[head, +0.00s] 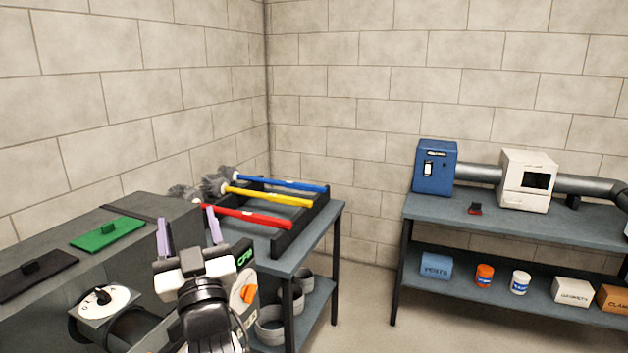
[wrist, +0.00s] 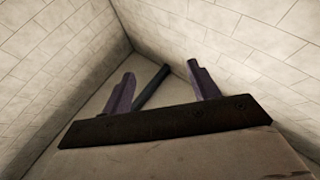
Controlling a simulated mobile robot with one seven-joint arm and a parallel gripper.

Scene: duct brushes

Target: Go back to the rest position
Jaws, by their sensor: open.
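My gripper (head: 188,232) is open and empty, with its two purple fingers apart and pointing up. In the head view it is in front of the duct cabinet and the brush table. The wrist view shows the open fingers (wrist: 160,90) against the walls, with a dark bar between them in the picture. Three brushes with blue (head: 285,184), yellow (head: 265,195) and red (head: 250,216) handles lie on a dark rack (head: 318,210), their grey bristle heads to the left. The gripper's fingers overlap the red brush's end in the picture; I cannot tell the gap.
The grey cabinet (head: 165,205) at left carries a green plate (head: 107,233), a black plate (head: 38,272) and a white dial (head: 103,300). The right bench (head: 480,212) holds a blue box (head: 434,167) and a white unit (head: 527,180) on a pipe. Floor between the benches is clear.

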